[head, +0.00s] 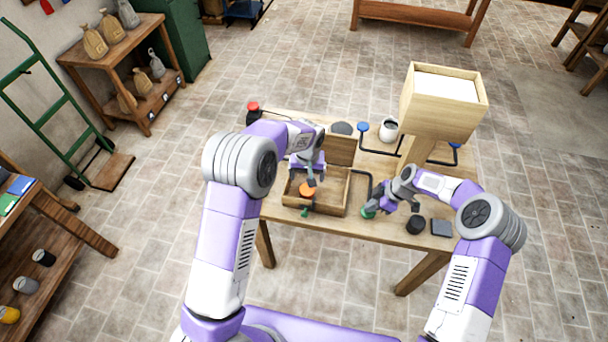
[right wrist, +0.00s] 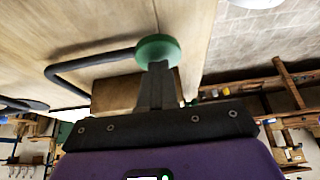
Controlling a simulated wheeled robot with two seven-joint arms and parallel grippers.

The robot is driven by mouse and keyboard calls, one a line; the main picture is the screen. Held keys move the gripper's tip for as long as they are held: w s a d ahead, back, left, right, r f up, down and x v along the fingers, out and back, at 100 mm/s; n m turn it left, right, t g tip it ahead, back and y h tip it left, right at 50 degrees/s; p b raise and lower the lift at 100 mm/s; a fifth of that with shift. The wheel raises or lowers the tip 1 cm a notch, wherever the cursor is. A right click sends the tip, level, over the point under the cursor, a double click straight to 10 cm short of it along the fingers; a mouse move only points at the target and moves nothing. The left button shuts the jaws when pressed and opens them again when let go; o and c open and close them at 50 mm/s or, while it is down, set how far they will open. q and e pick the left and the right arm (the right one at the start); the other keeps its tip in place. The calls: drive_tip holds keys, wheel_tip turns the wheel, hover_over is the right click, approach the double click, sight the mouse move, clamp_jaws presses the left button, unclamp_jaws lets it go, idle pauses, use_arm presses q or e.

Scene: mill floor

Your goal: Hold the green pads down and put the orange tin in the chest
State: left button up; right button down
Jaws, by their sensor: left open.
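The wooden chest (head: 331,210) stands on the table with its lid (head: 341,150) raised at the back. The orange tin (head: 307,189) shows inside the chest's outline, toward its left side. My left gripper (head: 311,181) is open just above the tin, partly covering the chest. One green pad (head: 368,212) is at my right gripper (head: 375,209), right of the chest. In the right wrist view my closed fingers (right wrist: 157,72) meet this green pad (right wrist: 157,48), at the end of a black bent arm. Another green pad (head: 304,212) is at the chest's front.
Blue pads (head: 362,127) (head: 455,146), a red pad (head: 252,106) and a white mug (head: 388,130) are farther back. A wooden hopper (head: 440,105) rises at the table's right. A dark round item (head: 415,224) and a dark square block (head: 441,228) lie near the front right.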

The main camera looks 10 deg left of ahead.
use_arm(q)
drive_tip(key=s+r, duration=0.7)
drive_tip(key=r, duration=0.1)
drive_tip(key=shift+r, duration=0.35)
use_arm(e)
drive_tip(key=shift+r, duration=0.1)
use_arm(q)
wheel_tip(320, 180, up, 2)
drive_tip(key=shift+p, duration=0.95)
use_arm(e)
wheel_tip(320, 180, up, 7)
use_arm(q)
drive_tip(key=shift+f+b, duration=0.35)
use_arm(e)
drive_tip(key=v, duration=0.7)
drive_tip(key=shift+r, duration=0.2)
drive_tip(key=shift+d, duration=0.1)
